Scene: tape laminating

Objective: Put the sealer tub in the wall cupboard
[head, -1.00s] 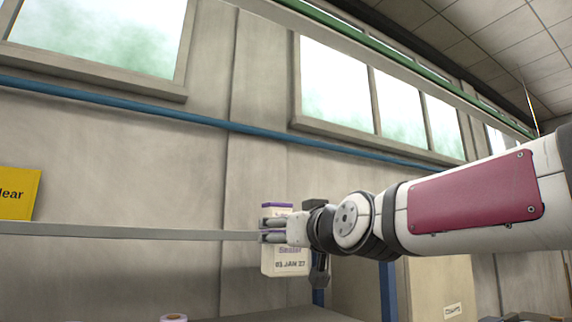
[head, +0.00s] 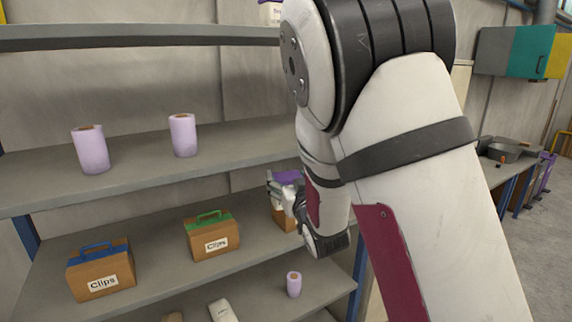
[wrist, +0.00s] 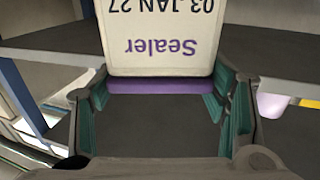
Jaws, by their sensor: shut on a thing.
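The sealer tub (wrist: 165,35) is pale with purple lettering and a purple band. In the wrist view its label reads upside down, "Sealer" and "03 JAN 27". My gripper (wrist: 167,100) is shut on it, with a finger on each side near the purple band. In the head view my gripper (head: 284,190) is low in front of the shelves, with a purple piece at its fingers; the arm hides most of the tub. A wall cupboard (head: 527,52) with grey, teal and yellow faces hangs at the far upper right. Its inside is not visible.
Shelves (head: 150,150) hold lilac rolls (head: 183,135), a blue-handled clips box (head: 101,272) and a green-handled one (head: 212,236). Another brown box (head: 284,217) is partly behind my gripper. A pale labelled container (head: 269,12) is cut off at the top. Open floor (head: 535,235) lies right.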

